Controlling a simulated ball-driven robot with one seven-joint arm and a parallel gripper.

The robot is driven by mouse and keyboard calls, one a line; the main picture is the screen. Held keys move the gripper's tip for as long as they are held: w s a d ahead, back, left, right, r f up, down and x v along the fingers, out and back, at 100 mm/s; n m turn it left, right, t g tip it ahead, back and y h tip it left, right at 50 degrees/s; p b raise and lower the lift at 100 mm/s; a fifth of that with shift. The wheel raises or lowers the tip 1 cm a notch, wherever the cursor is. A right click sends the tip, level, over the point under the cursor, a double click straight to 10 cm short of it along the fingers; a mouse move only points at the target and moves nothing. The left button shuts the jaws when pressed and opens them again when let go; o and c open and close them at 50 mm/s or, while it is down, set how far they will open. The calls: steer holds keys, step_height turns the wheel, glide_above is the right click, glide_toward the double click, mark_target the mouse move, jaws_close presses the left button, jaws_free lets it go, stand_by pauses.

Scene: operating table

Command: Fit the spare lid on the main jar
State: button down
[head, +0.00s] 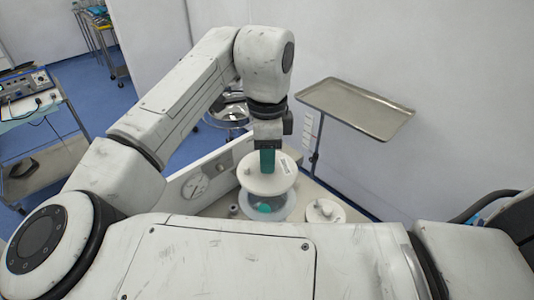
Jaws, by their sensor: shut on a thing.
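My gripper (267,168) points straight down with teal fingers, shut at the middle of a round white lid (255,184); the fingers hide the part they grip. The lid looks roughly level and carries a small dark-marked label on its right side. Directly below it in the picture is a translucent, bluish round jar (284,211) with something teal inside. The lid covers the jar's back part in this view, so I cannot tell whether lid and rim touch. A second round white lid-like piece (325,216) with small knobs stands to the right of the jar.
A small grey piece (233,210) stands left of the jar. A white panel with a dial (194,187) is on the left. An empty steel tray on a stand (355,107) is behind right. My own body hides the near side of the work surface.

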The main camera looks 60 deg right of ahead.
mark_target(267, 181)
steer(key=shift+f+b, duration=1.85)
steer(key=shift+f, duration=1.1)
steer(key=shift+f+b, duration=0.4)
steer(key=shift+f, duration=0.75)
stand_by(0.3)
steer(key=c, duration=0.7)
jaws_free()
steer(key=shift+r, duration=0.1)
step_height(267, 181, up, 11)
steer(key=shift+f+b, duration=0.15)
steer(key=shift+b, duration=0.4)
steer(key=shift+f, duration=0.1)
